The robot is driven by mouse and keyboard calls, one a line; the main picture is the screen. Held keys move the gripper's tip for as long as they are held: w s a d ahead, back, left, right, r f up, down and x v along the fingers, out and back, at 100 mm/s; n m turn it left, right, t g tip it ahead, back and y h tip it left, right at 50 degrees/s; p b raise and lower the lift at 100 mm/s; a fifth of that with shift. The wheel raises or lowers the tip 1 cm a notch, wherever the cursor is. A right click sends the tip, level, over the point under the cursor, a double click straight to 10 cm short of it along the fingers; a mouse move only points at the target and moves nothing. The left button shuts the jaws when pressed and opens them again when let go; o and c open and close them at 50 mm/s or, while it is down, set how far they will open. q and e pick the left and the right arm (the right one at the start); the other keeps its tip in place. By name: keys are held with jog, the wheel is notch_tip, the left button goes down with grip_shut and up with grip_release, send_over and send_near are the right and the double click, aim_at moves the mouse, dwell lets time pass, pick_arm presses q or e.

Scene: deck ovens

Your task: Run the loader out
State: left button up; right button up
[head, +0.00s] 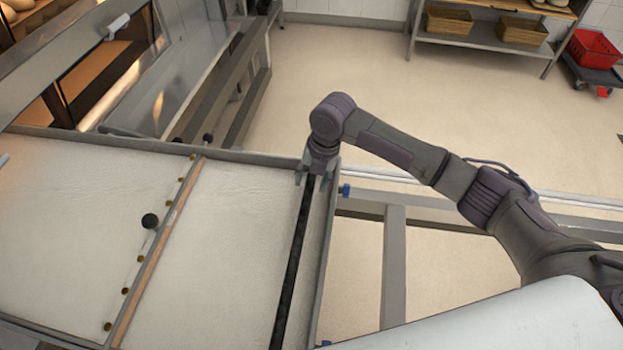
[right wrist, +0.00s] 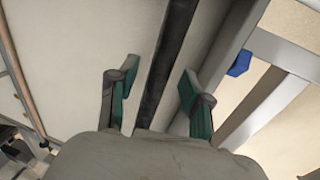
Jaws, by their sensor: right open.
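The loader (head: 228,232) is a pale cloth-topped bed in a grey metal frame, in front of the oven at the left of the head view. A long black bar (head: 293,262) runs along its right side. My right gripper (head: 315,180) is at the far end of this bar, its fingers pointing down. In the right wrist view the open fingers (right wrist: 155,85) stand on either side of the black bar (right wrist: 168,65), apart from it. My left gripper is not in view.
A wooden strip (head: 155,255) and a black knob (head: 150,221) lie across the loader. The deck oven (head: 100,75) stands behind. Grey rails (head: 393,265) lie right of the loader. A shelf with baskets (head: 480,38) and a red crate (head: 593,48) stand far back; the floor between is clear.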

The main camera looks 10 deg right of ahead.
jog(key=shift+f, duration=0.2)
grip_shut()
dwell(0.4)
